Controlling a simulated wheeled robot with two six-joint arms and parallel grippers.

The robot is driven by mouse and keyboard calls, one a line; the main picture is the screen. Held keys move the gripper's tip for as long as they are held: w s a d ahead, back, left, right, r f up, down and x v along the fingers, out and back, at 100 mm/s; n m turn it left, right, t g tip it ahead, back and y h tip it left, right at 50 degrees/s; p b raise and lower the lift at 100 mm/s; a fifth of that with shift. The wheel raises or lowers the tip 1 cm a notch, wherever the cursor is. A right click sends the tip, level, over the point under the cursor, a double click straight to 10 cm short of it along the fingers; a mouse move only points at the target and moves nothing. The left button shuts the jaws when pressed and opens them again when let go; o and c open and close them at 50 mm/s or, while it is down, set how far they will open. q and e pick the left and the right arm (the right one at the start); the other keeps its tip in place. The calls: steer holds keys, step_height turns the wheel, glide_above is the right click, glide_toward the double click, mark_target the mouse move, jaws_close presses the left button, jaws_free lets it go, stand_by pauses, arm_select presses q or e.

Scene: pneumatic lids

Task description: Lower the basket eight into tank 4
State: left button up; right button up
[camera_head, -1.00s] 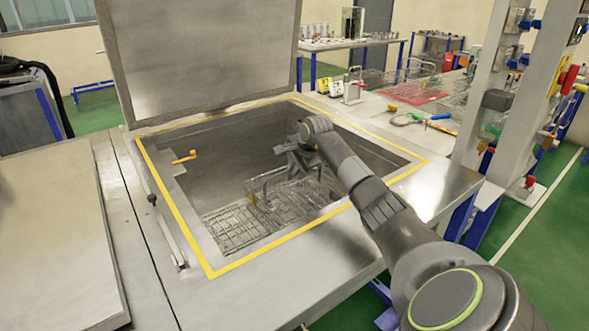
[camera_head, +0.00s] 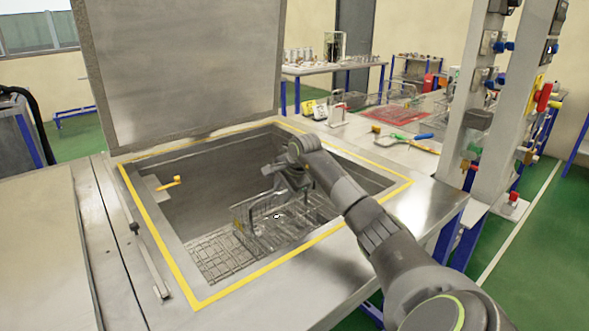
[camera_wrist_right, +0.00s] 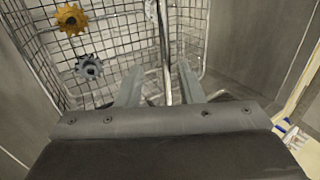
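The open tank (camera_head: 185,215) has a yellow line around its mouth. A wire basket (camera_head: 290,214) with an upright handle is inside it, towards the right, above or on the grate (camera_head: 212,262) at the bottom; I cannot tell which. My right gripper (camera_head: 290,182) reaches down into the tank at the basket's handle. In the right wrist view its fingers (camera_wrist_right: 160,80) stand apart, with the thin handle bar (camera_wrist_right: 162,40) between them and a gap on each side. The basket's mesh holds an orange gear (camera_wrist_right: 70,18) and a grey gear (camera_wrist_right: 89,68). My left gripper is out of view.
The tank's lid (camera_head: 180,70) stands raised behind it. A yellow-handled valve (camera_head: 170,183) is on the tank's left inner wall. A closed cover (camera_head: 45,250) lies to the left. A red tray (camera_head: 398,117) and tools are on the bench behind; grey posts (camera_head: 478,100) stand at right.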

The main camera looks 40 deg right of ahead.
steer(key=w+r+p+v, duration=0.1)
steer(key=p+v, duration=0.2)
steer(key=v, duration=0.5)
steer(key=w+p+v, duration=0.2)
steer(key=p+v, duration=0.1)
steer(key=v, duration=0.5)
steer(key=w+d+r+p+v, duration=0.1)
steer(key=w+p+v, duration=0.1)
steer(key=v, duration=0.6)
steer(key=shift+s+a+r+p, duration=0.25)
steer(key=shift+r+p, duration=0.35)
steer(key=shift+p, duration=0.25)
